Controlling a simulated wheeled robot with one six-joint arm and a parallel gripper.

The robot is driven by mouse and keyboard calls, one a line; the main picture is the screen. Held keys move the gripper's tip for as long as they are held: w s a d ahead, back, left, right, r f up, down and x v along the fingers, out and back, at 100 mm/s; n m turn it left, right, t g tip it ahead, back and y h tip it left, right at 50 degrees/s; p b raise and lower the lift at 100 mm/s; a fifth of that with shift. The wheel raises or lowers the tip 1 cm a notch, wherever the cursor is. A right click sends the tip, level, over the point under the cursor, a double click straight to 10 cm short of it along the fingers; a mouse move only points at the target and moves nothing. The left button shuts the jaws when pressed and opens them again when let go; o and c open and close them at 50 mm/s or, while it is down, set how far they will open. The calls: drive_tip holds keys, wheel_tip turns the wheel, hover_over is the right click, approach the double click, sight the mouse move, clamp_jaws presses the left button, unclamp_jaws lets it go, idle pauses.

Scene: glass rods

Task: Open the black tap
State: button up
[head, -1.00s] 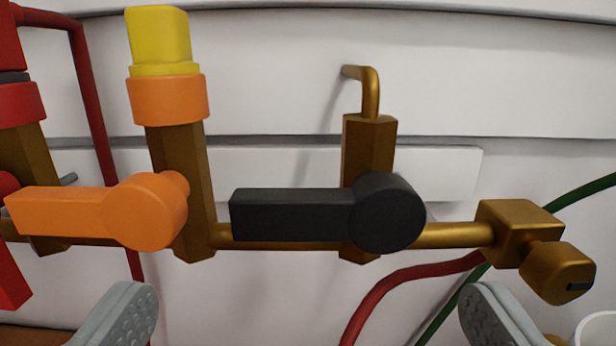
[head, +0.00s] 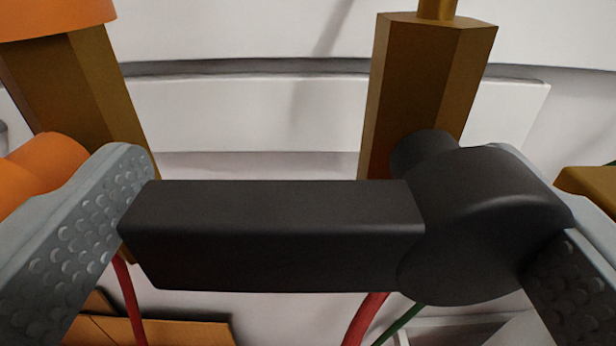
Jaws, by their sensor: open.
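The black tap (head: 290,235) has a long flat handle lying level, pointing left from its round hub (head: 485,220). The hub sits in front of an upright brass hexagonal body (head: 425,85). My gripper (head: 335,240) is open around the tap. Its left finger is at the handle's free left end, and its right finger is at the right side of the hub, partly behind it. I cannot tell whether either finger touches the tap.
An orange tap (head: 40,165) on its own brass body (head: 80,95) stands close on the left, just behind my left finger. A brass fitting (head: 595,185) is at the right edge. A red hose (head: 365,318) and a green hose (head: 398,325) run below. A white panelled wall is behind.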

drive_tip(key=shift+c, duration=0.2)
drive_tip(key=c, duration=1.3)
drive_tip(key=shift+d+f+n, duration=0.1)
drive_tip(key=shift+f+n, duration=0.2)
drive_tip(key=shift+n, duration=0.6)
drive_tip(key=shift+f+n, duration=0.35)
drive_tip(key=shift+n, duration=0.55)
drive_tip(key=shift+d+f+n, duration=0.1)
drive_tip(key=shift+f+n, duration=0.2)
drive_tip(key=shift+n, duration=0.6)
drive_tip(key=shift+c, duration=0.2)
drive_tip(key=o, duration=1.4)
drive_tip(key=shift+s, duration=0.15)
drive_tip(key=s, duration=1.7)
